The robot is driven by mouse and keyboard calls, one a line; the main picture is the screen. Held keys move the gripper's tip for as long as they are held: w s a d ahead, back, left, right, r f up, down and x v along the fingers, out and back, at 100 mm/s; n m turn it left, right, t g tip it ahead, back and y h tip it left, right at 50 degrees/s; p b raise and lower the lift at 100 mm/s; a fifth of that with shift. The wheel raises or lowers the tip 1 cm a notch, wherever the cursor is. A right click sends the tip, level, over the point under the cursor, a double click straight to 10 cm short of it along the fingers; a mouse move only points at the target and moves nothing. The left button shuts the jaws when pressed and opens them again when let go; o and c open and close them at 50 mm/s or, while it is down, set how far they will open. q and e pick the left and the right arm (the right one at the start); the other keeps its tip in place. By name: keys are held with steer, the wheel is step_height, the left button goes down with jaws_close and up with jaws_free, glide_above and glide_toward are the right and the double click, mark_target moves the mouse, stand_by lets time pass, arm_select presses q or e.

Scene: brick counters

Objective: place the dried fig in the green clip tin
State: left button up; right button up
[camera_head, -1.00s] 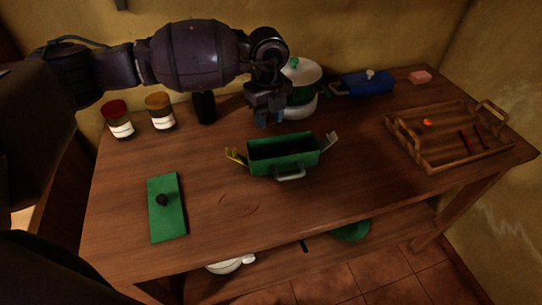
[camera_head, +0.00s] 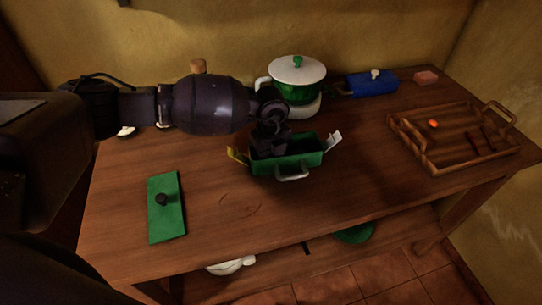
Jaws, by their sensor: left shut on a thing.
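The green clip tin (camera_head: 310,160) stands open in the middle of the wooden counter, with its clips spread at both ends and a pale handle at the front. Its green lid (camera_head: 166,220) with a dark knob lies on the counter at the left. My left gripper (camera_head: 272,150) points down at the left part of the tin's opening, its fingertips at or inside the rim. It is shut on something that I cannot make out. The dried fig is not clearly visible; the gripper hides that spot. My right gripper is not in view.
A green pot with a white lid (camera_head: 296,72) stands behind the tin. A blue box (camera_head: 373,84) and a pink block (camera_head: 426,78) are at the back right. A wooden tray (camera_head: 432,167) holds a small orange thing (camera_head: 433,124). The counter's front is clear.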

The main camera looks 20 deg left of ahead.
mark_target(271, 156)
arm_select(q)
steer(key=shift+f, duration=0.1)
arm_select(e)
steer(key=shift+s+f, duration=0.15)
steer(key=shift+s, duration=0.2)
arm_select(q)
steer(key=shift+f, duration=0.2)
steer(key=o, duration=0.6)
steer(key=shift+o, duration=1.3)
steer(key=shift+r, duration=0.45)
steer(key=shift+r+p, duration=0.6)
steer(key=shift+r, duration=5.15)
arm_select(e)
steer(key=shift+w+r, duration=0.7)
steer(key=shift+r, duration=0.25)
